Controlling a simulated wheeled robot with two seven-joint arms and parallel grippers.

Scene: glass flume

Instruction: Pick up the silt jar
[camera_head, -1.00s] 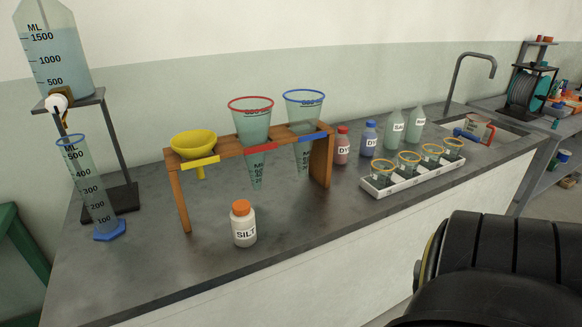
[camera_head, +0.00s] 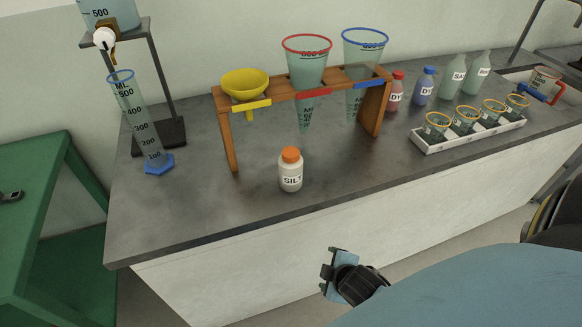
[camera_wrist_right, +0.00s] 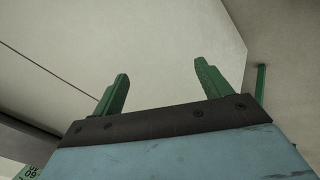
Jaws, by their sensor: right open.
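The silt jar (camera_head: 290,172), a small white jar with an orange lid and a SILT label, stands upright on the grey counter (camera_head: 200,205) near its front edge, in front of the wooden stand. My right gripper (camera_head: 335,275) is in front of the counter's pale front panel, below the counter top and a little right of the jar, not touching it. In the right wrist view its two green fingers (camera_wrist_right: 162,78) are apart with nothing between them, and the jar is not visible there. My left gripper is not in view.
Behind the jar, the wooden stand (camera_head: 228,140) holds a yellow funnel (camera_head: 245,85) and two cones. A measuring cylinder (camera_head: 135,120) stands left. Bottles and a white tray (camera_head: 465,138) of beakers stand right. The counter around the jar is clear.

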